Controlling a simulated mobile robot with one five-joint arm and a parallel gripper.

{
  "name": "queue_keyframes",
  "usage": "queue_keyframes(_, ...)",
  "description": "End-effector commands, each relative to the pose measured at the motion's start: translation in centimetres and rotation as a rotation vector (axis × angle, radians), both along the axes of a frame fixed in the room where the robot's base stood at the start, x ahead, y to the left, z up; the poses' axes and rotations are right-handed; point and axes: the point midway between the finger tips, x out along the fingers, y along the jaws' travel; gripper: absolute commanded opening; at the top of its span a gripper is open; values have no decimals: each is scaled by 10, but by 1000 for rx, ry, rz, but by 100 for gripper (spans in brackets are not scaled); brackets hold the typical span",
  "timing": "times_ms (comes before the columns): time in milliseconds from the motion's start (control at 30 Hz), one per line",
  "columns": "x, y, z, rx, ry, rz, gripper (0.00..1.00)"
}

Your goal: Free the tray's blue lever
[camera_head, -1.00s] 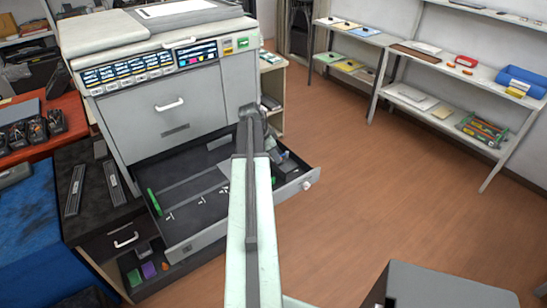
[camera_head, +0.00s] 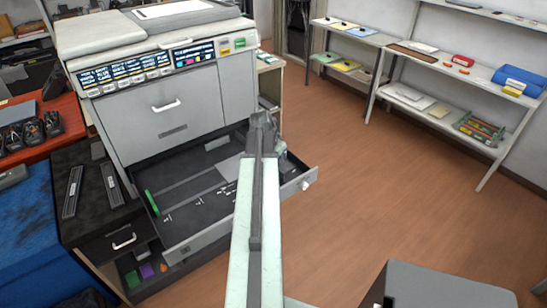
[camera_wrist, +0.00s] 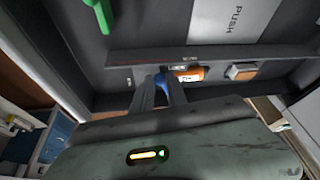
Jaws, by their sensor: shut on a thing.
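The open paper tray (camera_head: 225,230) sticks out of the printer in the head view, with a green piece (camera_head: 152,203) at its left. In the wrist view, the blue lever (camera_wrist: 162,80) shows as a small blue patch between the fingertips of my gripper (camera_wrist: 161,88). My gripper is shut on it, and the fingers hide most of it. An orange labelled piece (camera_wrist: 190,74) lies just right of the fingers. A green lever (camera_wrist: 100,14) and a plate marked PUSH (camera_wrist: 232,18) are farther up. In the head view my arm hides the gripper and the blue lever.
The printer (camera_head: 165,110) stands behind the tray. A dark cabinet (camera_head: 100,215) is close on the tray's left. The floor (camera_head: 380,190) to the right is clear up to the shelves (camera_head: 450,75). A grey box top (camera_head: 440,285) is at the lower right.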

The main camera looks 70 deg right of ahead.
Motion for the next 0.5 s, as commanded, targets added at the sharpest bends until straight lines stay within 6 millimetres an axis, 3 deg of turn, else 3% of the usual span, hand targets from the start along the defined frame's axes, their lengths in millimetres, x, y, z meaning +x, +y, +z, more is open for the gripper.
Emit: queue_keyframes(500,-32,-3,0,0,-2,480,0)
